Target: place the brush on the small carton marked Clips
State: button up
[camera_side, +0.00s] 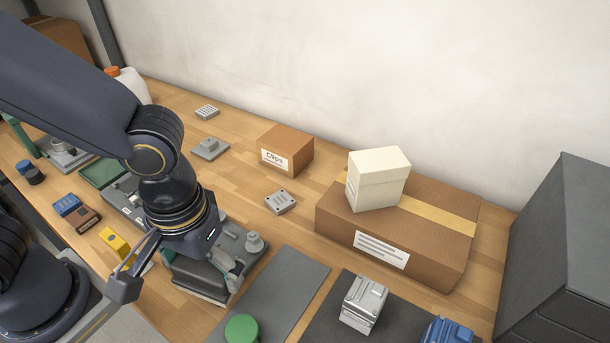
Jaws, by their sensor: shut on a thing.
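The small carton marked Clips (286,150) is a brown box with a white label, standing upright on the bench near the wall. Its top is bare. My gripper (196,262) points down over the grey metal unit at lower left of centre, well in front of the carton and apart from it. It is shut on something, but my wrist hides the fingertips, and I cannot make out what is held. I cannot pick out the brush for certain anywhere in view.
A larger carton (398,232) with a cream box (378,180) on it stands right of the Clips carton. Small grey metal parts (280,202) lie nearby. Grey mats (285,290), a silver block (364,303) and a green disc (242,329) are in front. A dark cabinet (565,260) is at right.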

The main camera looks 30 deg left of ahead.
jog(key=w+a+r+n, duration=0.1)
jog(key=w+r+n, duration=0.25)
jog(key=w, duration=0.35)
jog(key=w+a+r+n, duration=0.1)
jog(key=w+r+n, duration=0.2)
jog(key=w+n, duration=0.3)
jog(key=w+a+r+n, duration=0.25)
jog(key=w+a, duration=0.25)
jog(key=w, duration=0.3)
jog(key=n, duration=0.3)
send_near(278, 144)
jog(key=shift+s+a+f, duration=0.1)
jog(key=shift+s+f, duration=0.3)
jog(key=shift+s, duration=0.25)
jog(key=shift+w+f, duration=0.6)
jog(key=shift+f, duration=1.6)
